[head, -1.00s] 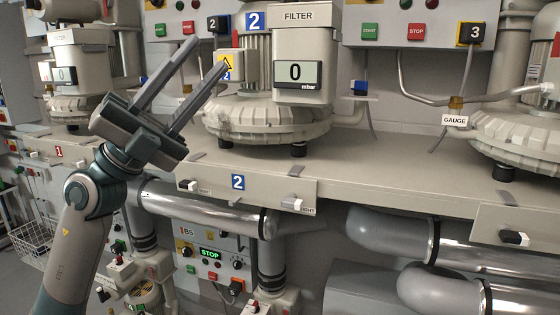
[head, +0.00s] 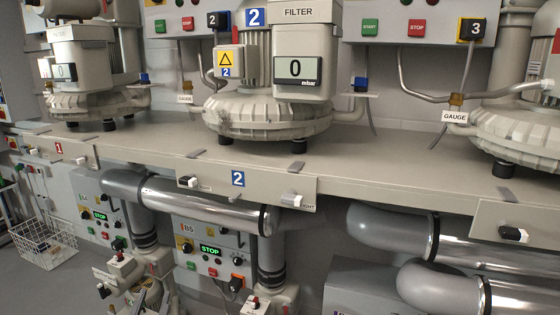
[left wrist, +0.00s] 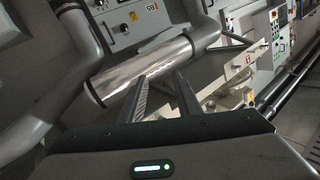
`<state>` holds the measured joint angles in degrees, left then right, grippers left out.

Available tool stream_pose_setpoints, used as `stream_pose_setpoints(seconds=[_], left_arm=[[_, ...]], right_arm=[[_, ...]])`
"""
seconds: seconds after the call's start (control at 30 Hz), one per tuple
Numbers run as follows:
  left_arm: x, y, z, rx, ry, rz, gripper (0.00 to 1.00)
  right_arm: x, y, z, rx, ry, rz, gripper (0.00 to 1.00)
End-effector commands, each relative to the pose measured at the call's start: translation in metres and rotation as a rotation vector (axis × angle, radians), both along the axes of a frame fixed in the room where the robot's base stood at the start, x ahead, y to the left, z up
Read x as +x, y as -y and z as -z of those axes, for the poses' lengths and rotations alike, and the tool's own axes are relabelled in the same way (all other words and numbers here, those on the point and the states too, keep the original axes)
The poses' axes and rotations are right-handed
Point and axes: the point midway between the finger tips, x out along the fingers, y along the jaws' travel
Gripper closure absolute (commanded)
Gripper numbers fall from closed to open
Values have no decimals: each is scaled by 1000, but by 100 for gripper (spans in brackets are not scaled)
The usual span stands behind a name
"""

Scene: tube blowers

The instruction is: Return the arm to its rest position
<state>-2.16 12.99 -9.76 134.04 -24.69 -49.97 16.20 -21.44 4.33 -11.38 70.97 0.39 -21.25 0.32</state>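My left gripper (left wrist: 161,76) shows in the left wrist view. Its two dark fingers stand apart with nothing between them, pointing toward a shiny metal pipe (left wrist: 150,68). Whether the fingers touch the pipe cannot be told, but they look clear of it. In the head view neither my left arm nor its gripper can be made out. My right gripper is in neither view.
A long shelf (head: 390,165) carries the blower with the filter housing (head: 303,50) marked 2, with other blowers on both sides. Large pipes (head: 205,203) and control boxes (head: 205,250) are below it. A white wire basket (head: 45,243) stands at lower left.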

Motion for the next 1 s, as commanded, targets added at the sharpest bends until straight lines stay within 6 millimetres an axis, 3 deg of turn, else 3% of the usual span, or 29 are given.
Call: stream_pose_setpoints(seconds=[0.03,0.2,0.4,0.6,1.0], left_arm=[[-15,0,30,-18,-86,-6,69],[-75,5,120,-71,-379,-13,69],[-164,19,203,-118,-710,10,69],[-234,33,244,-148,-932,43,69],[-329,54,280,-184,-1206,107,69]], right_arm=[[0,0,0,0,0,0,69],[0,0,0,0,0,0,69],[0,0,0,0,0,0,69],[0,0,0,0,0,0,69],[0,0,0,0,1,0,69]])
